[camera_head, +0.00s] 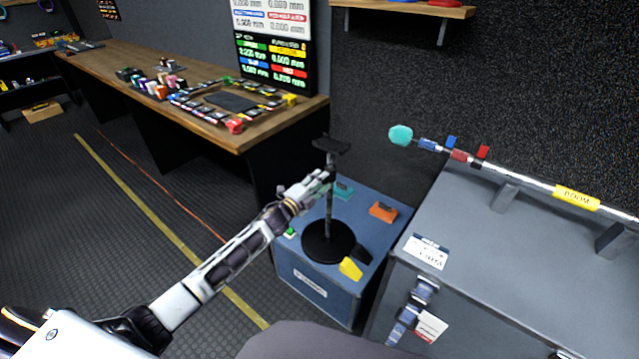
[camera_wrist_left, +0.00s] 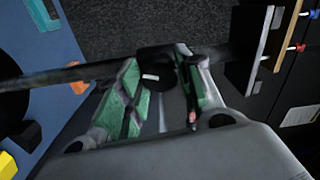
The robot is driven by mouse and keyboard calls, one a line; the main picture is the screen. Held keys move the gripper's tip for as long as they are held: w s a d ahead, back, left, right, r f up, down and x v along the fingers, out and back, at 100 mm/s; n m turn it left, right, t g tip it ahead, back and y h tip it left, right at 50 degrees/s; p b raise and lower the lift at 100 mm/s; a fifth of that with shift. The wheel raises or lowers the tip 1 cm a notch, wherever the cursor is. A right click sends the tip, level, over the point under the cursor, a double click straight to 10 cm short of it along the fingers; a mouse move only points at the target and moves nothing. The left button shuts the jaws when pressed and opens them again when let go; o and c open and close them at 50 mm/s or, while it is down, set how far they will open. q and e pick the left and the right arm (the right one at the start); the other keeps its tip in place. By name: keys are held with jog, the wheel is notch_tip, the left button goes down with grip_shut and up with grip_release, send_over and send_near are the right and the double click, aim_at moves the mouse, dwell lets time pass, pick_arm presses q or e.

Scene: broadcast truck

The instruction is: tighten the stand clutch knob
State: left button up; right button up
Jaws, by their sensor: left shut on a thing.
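The stand (camera_head: 328,215) is a black upright pole on a round black base (camera_head: 329,241), with a dark flat piece at its top. It stands on a blue case (camera_head: 312,284). My left gripper (camera_head: 326,177) reaches in from the left and is at the upper part of the pole. In the left wrist view the pole (camera_wrist_left: 55,77) runs across sideways, and a black clutch knob (camera_wrist_left: 157,75) with a small white mark sits between the green-padded fingers of the gripper (camera_wrist_left: 160,88). The gripper is shut on this knob. My right gripper is not in view.
On the blue case lie an orange block (camera_head: 383,211), a yellow block (camera_head: 350,268) and a teal piece (camera_head: 343,190). A grey cabinet (camera_head: 500,255) with a boom pole (camera_head: 520,178) stands at right. A wooden bench (camera_head: 130,65) with several small items stands behind left.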

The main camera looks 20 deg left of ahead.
pick_arm(q)
jog(key=shift+f+m+b, duration=0.15)
jog(key=shift+m+b, duration=1.3)
jog(key=shift+m, duration=5.45)
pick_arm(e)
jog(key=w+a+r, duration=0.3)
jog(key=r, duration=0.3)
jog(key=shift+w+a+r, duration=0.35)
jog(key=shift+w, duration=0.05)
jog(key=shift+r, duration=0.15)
pick_arm(q)
jog(key=o, duration=1)
jog(key=shift+o, duration=0.2)
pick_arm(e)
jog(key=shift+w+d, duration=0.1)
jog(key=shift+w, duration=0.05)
pick_arm(q)
jog(key=shift+s+a, duration=0.1)
jog(key=shift+s, duration=0.1)
